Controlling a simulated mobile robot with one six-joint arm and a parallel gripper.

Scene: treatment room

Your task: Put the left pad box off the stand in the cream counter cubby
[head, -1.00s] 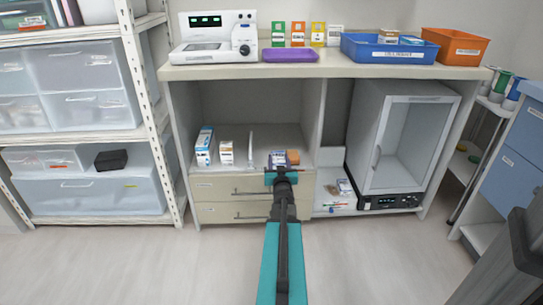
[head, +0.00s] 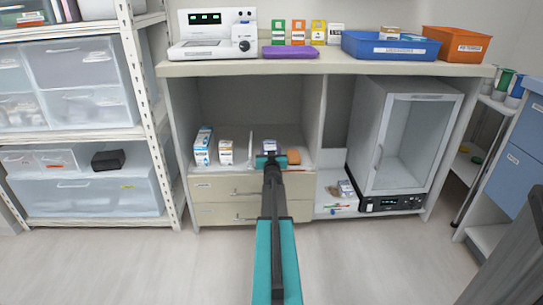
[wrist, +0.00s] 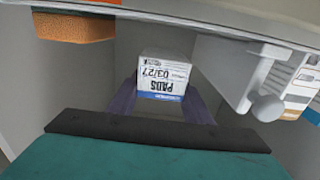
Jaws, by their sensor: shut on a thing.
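My gripper (head: 270,158) is shut on a small white pad box (head: 270,147) with a dark blue band. In the wrist view the pad box (wrist: 163,75) sits between the purple fingers (wrist: 122,103), its "PADS 03/27" label upside down. The gripper holds it inside the open cubby (head: 252,105) of the cream counter (head: 320,68), above the drawers. I cannot tell whether the box touches the cubby floor.
An orange block (head: 293,156) lies close to the right of the held box. A thin white upright piece (head: 250,150) and two white boxes, a blue-marked one (head: 203,146) and an orange-marked one (head: 226,152), stand to the left. A glass-doored cabinet (head: 405,140) fills the right bay.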

